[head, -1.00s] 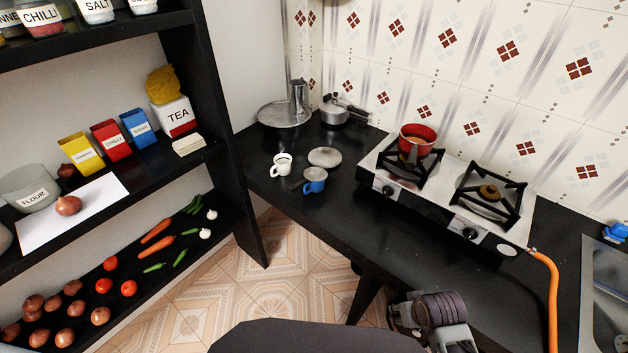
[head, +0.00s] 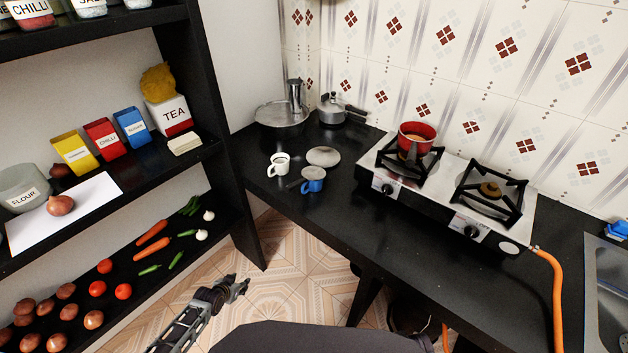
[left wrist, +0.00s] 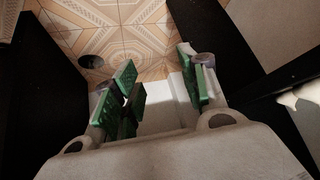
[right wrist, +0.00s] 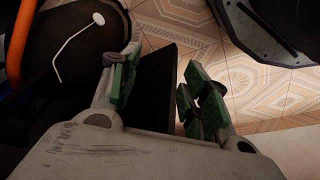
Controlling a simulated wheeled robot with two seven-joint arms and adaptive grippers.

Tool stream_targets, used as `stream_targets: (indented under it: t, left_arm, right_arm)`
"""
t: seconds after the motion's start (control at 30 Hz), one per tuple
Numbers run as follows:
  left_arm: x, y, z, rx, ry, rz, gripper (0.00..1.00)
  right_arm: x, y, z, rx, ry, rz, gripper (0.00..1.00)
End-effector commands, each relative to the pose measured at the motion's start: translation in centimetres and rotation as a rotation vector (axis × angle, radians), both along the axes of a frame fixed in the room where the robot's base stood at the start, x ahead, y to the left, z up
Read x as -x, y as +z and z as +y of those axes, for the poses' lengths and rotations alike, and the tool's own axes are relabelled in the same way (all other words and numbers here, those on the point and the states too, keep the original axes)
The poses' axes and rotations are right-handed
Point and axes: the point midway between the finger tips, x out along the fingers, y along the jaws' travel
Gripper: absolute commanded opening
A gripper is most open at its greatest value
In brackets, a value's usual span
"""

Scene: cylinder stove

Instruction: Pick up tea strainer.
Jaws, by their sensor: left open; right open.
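In the head view, a grey round piece that looks like the tea strainer (head: 313,173) rests on top of the blue cup (head: 312,186) on the black counter. A short dark handle seems to stick out to its left, but it is too small to be sure. My left gripper (head: 238,287) is open and empty, low over the floor in front of the counter, well apart from the cup. The left wrist view shows its spread green-padded fingers (left wrist: 162,85). My right gripper (right wrist: 155,85) shows only in the right wrist view, open and empty.
A white cup (head: 279,164) and a grey round lid (head: 323,156) stand close to the blue cup. The stove (head: 440,190) with a red pot (head: 417,140) is to the right. The black shelf (head: 200,155) stands left. The counter's front stretch is clear.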

Motion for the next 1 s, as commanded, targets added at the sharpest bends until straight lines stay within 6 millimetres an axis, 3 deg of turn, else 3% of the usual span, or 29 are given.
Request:
stream_targets:
  t: [0.2, 0.5, 0.73, 1.0]
  left_arm:
    - [-5.2, 6.5, -0.9, 0.022, -0.046, -0.102, 0.43]
    - [-10.0, 15.9, -3.3, 0.057, -0.125, -0.229, 0.43]
    - [-12.0, 23.1, -5.9, 0.083, -0.202, -0.317, 0.43]
    - [-12.5, 31.3, -9.6, 0.111, -0.31, -0.408, 0.43]
  right_arm:
    - [2.4, -5.6, -1.0, 0.009, 0.004, 0.021, 0.46]
    - [6.4, -12.1, -2.7, 0.02, 0.008, 0.042, 0.46]
    - [10.1, -16.4, -4.1, 0.029, 0.011, 0.059, 0.46]
    - [14.9, -20.6, -6.0, 0.039, 0.015, 0.079, 0.46]
